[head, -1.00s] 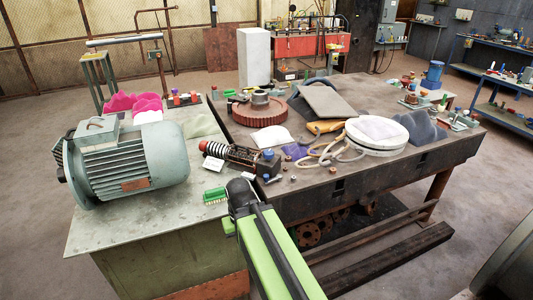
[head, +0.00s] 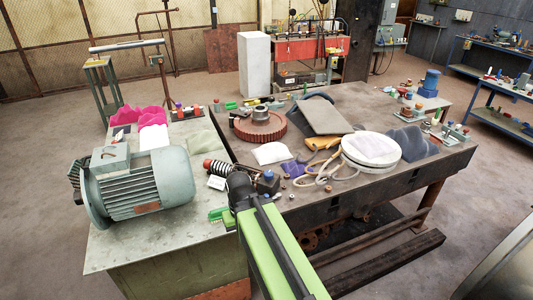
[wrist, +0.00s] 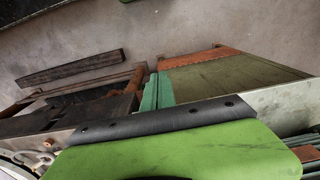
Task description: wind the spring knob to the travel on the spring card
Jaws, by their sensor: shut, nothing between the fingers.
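A spring unit lies at the front-left edge of the dark table in the head view. Its coil spring (head: 220,168) is red and dark, with a red round end at the left that may be the knob. A small white card (head: 217,183) stands in front of the coil; its writing is too small to read. A dark block (head: 268,184) with a blue top is at the right end. My green and black arm reaches up from the bottom and covers the coil's right part. My gripper cannot be made out in either view; the wrist view shows mostly floor and bench sides.
A grey-green motor (head: 140,185) fills the left bench. A green brush (head: 218,214) lies just left of my arm. A red-brown gear (head: 260,126), a white pouch (head: 272,153) and a round white cushion (head: 371,149) crowd the table behind. Dark beams (head: 385,265) lie at floor level right.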

